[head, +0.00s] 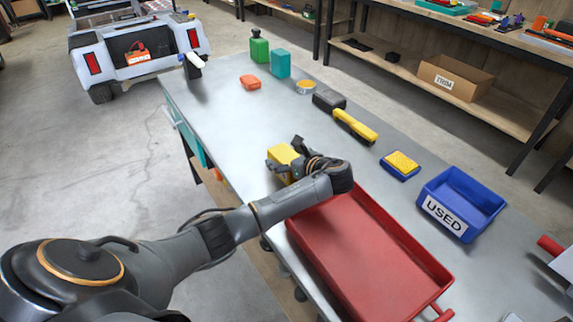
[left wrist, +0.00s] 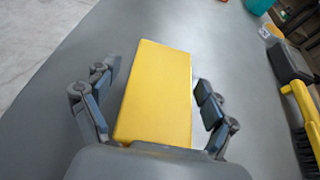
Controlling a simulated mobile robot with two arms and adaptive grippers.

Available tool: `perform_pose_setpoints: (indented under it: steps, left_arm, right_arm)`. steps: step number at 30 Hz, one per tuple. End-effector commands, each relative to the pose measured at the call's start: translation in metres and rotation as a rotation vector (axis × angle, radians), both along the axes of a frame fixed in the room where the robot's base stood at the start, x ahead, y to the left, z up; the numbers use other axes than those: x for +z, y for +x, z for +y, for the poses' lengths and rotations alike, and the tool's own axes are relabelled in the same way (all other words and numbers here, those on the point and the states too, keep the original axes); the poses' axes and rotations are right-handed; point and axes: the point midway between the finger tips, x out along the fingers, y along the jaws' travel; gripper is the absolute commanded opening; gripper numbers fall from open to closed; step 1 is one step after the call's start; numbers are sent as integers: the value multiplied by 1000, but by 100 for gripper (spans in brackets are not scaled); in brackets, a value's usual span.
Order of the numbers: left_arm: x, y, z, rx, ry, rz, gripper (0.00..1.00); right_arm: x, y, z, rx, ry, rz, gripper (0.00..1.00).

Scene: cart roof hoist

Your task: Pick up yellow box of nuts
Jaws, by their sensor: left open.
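The yellow box of nuts (head: 283,155) stands on the grey table, partly hidden by my left gripper in the head view. In the left wrist view the yellow box (left wrist: 157,92) fills the middle, between the two fingers. My left gripper (head: 287,150) is open around the box, and it also shows in the left wrist view (left wrist: 158,85) with one finger on each side. A gap shows between the box and each finger. My right gripper is not in view.
A red tray (head: 437,268) lies close to my left wrist. A yellow-handled brush (head: 355,126), a yellow sponge on a blue holder (head: 400,164) and a blue USED bin (head: 484,190) stand on the right side. Green bottles and small items stand farther back. The table's left part is clear.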

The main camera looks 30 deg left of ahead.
Motion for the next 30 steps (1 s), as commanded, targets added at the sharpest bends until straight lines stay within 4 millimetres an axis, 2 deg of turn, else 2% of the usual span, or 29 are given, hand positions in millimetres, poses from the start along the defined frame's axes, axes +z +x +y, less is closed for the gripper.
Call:
perform_pose_setpoints:
  steps: [4,5,12,15,23,26,30]
  left_arm:
    - [0,0,0,0,0,0,85]
    - [0,0,0,0,0,0,81]
    - [0,0,-1,0,0,0,32]
    - [1,0,0,0,1,-1,14]
    - [3,0,0,1,0,-2,14]
    - [8,0,0,1,1,-2,14]
    - [25,1,0,0,1,-7,14]
  right_arm:
    - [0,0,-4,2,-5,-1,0]
    - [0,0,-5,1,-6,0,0]
    - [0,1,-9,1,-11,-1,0]
    - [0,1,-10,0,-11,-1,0]
    - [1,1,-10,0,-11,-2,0]
    - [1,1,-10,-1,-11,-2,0]
    - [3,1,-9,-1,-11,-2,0]
